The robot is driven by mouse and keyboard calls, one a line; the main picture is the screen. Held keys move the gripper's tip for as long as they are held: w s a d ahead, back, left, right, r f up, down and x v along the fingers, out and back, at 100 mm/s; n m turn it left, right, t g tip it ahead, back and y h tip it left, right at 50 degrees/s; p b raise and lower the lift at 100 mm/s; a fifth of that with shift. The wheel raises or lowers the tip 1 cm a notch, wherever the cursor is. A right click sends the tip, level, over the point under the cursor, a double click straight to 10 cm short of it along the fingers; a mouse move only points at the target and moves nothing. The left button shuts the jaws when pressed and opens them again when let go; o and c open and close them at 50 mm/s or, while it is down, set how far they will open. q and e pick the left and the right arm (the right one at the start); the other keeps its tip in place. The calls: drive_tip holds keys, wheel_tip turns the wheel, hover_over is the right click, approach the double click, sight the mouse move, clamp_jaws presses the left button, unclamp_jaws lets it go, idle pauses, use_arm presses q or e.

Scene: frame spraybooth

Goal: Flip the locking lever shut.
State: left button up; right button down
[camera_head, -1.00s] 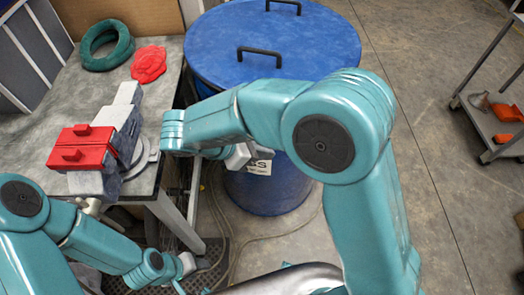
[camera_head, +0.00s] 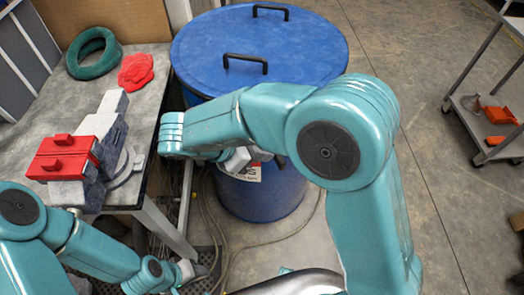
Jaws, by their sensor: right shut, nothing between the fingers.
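A grey device with red blocks (camera_head: 62,157) stands on the table at the left of the head view. A round light-grey plate (camera_head: 124,168) shows at its right side, with a thin pale upright part on it. I cannot tell which part is the locking lever. My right gripper (camera_head: 248,158) is shut and empty. It is to the right of the device, past the table edge and in front of the blue drum, apart from the device. My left gripper (camera_head: 192,270) is low, below the table's front edge; its fingers are too small to read.
A blue drum (camera_head: 262,50) with black lid handles stands right of the grey table (camera_head: 150,90). A green ring (camera_head: 92,52) and a red rosette-like part (camera_head: 136,70) lie at the table's back. A cart (camera_head: 490,115) stands far right. Hoses cross the floor.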

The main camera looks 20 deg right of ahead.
drive_tip(key=w+d+n+t+y+b, duration=0.1)
drive_tip(key=w+d+n+t+y, duration=0.2)
drive_tip(key=d+n, duration=0.3)
drive_tip(key=w+d+n+t+y+b, duration=0.1)
drive_tip(key=w+d+n+t+y, duration=0.2)
drive_tip(key=d+n, duration=0.4)
drive_tip(key=shift+w+d+t+b, duration=0.3)
drive_tip(key=shift+w+d+t, duration=0.15)
drive_tip(key=shift+d+t, duration=0.6)
drive_tip(key=shift+r, duration=0.15)
